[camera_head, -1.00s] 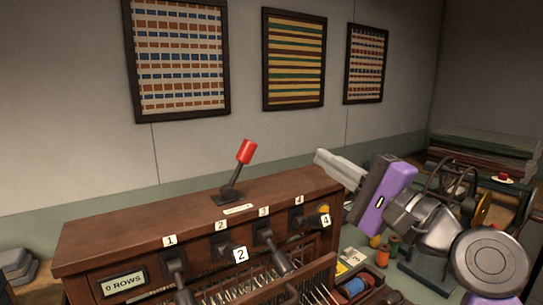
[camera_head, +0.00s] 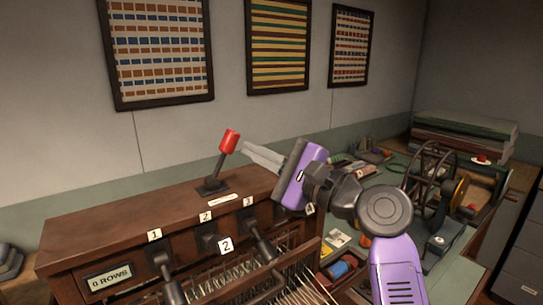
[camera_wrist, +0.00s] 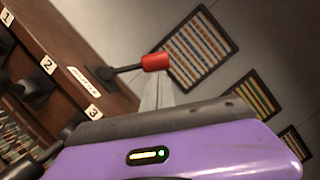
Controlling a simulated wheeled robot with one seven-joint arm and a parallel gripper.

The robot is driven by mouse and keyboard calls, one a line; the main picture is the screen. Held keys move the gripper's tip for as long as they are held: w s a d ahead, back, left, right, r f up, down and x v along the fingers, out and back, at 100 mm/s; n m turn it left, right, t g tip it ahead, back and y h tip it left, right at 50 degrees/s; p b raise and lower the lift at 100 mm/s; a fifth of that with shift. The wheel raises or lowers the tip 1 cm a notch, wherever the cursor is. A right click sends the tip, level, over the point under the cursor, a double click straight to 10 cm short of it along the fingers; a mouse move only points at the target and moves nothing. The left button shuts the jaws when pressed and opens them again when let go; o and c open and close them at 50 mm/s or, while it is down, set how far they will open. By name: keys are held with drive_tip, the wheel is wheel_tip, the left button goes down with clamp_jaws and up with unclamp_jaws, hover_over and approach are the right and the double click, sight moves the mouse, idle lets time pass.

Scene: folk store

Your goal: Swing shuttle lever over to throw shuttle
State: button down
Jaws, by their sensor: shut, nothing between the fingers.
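The shuttle lever (camera_head: 221,157) has a red handle and a dark stem. It stands on a dark base on top of the wooden loom box (camera_head: 130,210) and tilts to the right. My gripper (camera_head: 247,151) is shut and empty, its pale fingers pointing left just right of the red handle. In the wrist view the red handle (camera_wrist: 155,62) is right at the tips of my fingers (camera_wrist: 157,95). I cannot tell whether they touch. A small pale label (camera_head: 223,200) lies in front of the lever base.
Numbered dark levers (camera_head: 258,240) stick out of the box's front, beside a "0 ROWS" plate (camera_head: 110,278). A spoked wheel device (camera_head: 432,180) stands on the bench at right. Thread spools (camera_head: 341,270) lie in a tray below. Framed textiles (camera_head: 160,50) hang behind.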

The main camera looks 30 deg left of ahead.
drive_tip(key=shift+a, duration=0.45)
drive_tip(key=shift+r, duration=0.1)
